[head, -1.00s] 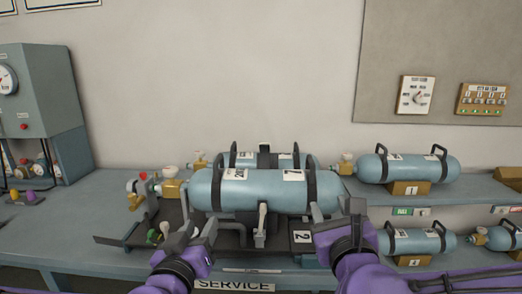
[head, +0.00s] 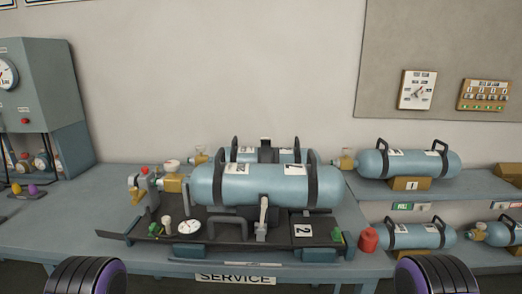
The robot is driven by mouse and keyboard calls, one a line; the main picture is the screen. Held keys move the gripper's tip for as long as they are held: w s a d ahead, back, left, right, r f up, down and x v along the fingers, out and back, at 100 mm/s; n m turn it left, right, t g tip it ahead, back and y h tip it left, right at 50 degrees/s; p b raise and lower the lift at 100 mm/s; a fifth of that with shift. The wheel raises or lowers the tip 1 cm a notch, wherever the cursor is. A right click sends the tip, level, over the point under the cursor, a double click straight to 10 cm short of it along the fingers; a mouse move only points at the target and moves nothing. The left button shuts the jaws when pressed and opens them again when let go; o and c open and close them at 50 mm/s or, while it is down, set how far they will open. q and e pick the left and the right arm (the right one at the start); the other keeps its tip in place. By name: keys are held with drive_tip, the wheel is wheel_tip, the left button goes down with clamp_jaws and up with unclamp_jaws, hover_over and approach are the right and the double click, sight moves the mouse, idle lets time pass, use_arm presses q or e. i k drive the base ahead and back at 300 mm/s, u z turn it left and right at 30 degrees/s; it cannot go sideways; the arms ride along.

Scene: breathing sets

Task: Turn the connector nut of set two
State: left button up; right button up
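Set two is a dark tray (head: 275,236) with a "2" plate (head: 303,231), standing on the bench. A blue cylinder (head: 262,184) lies across it, held by dark straps. At the cylinder's left end is a brass valve (head: 173,185) with a pale knob (head: 172,163). Just left of it are a red knob (head: 144,170) and brass fittings (head: 137,195); which part is the connector nut is too small to tell. A round white gauge (head: 189,226) is at the tray's front left. Only dark, purple-edged parts of my arms show at the bottom; both gripper tips are out of view.
A second strapped cylinder (head: 281,155) lies behind set two. A red-capped item (head: 368,239) is right of the tray. A gauge cabinet (head: 44,100) stands left.

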sight(133, 181)
drive_tip(key=z, duration=3.1)
drive_tip(key=k, duration=2.25)
drive_tip(key=u, duration=2.15)
